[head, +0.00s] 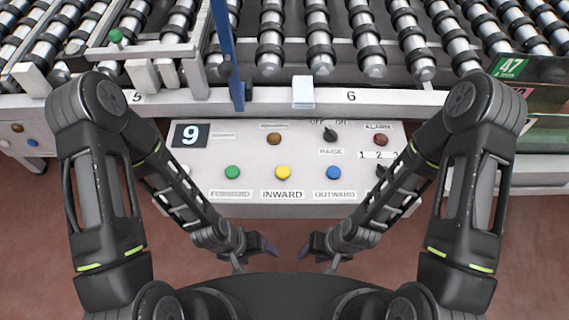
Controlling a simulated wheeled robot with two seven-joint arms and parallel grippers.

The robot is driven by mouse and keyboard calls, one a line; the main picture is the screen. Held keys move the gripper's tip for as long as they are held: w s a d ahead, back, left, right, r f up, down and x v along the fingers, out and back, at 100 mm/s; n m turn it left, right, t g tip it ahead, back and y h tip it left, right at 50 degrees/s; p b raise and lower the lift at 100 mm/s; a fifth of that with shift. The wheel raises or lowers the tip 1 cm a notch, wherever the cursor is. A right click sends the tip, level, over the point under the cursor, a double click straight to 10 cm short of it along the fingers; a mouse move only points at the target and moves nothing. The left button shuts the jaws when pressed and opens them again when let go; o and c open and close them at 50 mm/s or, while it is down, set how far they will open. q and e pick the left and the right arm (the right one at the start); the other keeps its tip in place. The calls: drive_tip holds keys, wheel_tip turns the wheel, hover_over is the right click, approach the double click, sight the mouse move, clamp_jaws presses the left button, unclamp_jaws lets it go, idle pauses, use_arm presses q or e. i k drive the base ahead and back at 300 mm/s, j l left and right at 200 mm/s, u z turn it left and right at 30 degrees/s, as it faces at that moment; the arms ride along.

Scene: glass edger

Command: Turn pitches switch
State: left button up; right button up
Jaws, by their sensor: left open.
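A black rotary switch (381,171) marked 1 2 3 is on the right of the grey control panel (240,210), partly hidden by my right arm. Its label and pointer setting cannot be read. A second black knob (330,135), marked OFF, ON and RAISE, is left of and above it. My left gripper (256,256) is open and empty, in front of and below the panel's lower edge. My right gripper (315,256) is beside it, also below the panel, with its fingers apart and empty. Neither gripper touches the panel.
Green (232,172), yellow (282,172) and blue (334,172) buttons sit low on the panel. A brown lamp (273,139) and red alarm lamp (380,139) are above. A roller conveyor (318,40) runs behind, with a blue post (226,50). Space before the panel is free.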

sight(382, 170)
drive_tip(key=k+l, duration=0.25)
drive_tip(key=k+l+z, duration=0.1)
drive_tip(key=k+z, duration=0.15)
drive_tip(key=z, duration=1.6)
